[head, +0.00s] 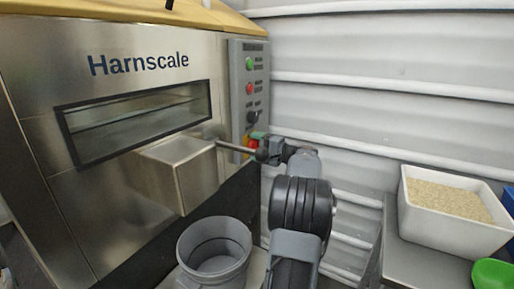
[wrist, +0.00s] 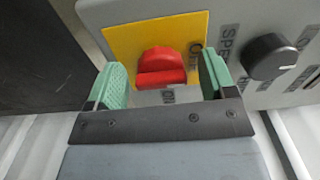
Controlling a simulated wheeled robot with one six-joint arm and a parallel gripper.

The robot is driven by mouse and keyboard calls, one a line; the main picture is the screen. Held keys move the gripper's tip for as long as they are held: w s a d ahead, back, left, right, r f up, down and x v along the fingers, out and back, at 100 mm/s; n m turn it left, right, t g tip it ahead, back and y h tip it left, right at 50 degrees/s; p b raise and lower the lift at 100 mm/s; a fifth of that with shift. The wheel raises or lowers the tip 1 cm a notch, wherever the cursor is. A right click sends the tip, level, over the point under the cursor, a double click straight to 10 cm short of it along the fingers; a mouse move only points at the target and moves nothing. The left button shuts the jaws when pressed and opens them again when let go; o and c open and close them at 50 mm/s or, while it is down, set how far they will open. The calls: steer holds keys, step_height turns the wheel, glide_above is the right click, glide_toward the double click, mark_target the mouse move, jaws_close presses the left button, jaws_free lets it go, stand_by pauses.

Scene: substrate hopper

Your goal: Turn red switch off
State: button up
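The red switch (wrist: 162,66) sits on a yellow plate (wrist: 122,38) on the grey control panel. Its raised grip bar lies roughly level in the wrist view, and the lettering around it is partly covered. My gripper (wrist: 164,80) is open, with one green-padded finger on each side of the red switch. Gaps show between the pads and the switch, so it is not gripped. In the head view, my gripper (head: 262,137) is at the lower end of the panel, and the red switch (head: 252,144) is partly hidden there.
A black speed knob (wrist: 270,56) is right of the switch. Higher on the panel are a green button (head: 249,63) and a red button (head: 249,88). A ball-ended lever (head: 236,147) passes close to my gripper. A grey bucket (head: 213,248) and a grain tub (head: 448,205) stand lower.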

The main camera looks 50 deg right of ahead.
steer(key=shift+s, duration=0.1)
steer(key=p+v, duration=0.4)
steer(key=v, duration=0.9)
steer(key=shift+s, duration=0.3)
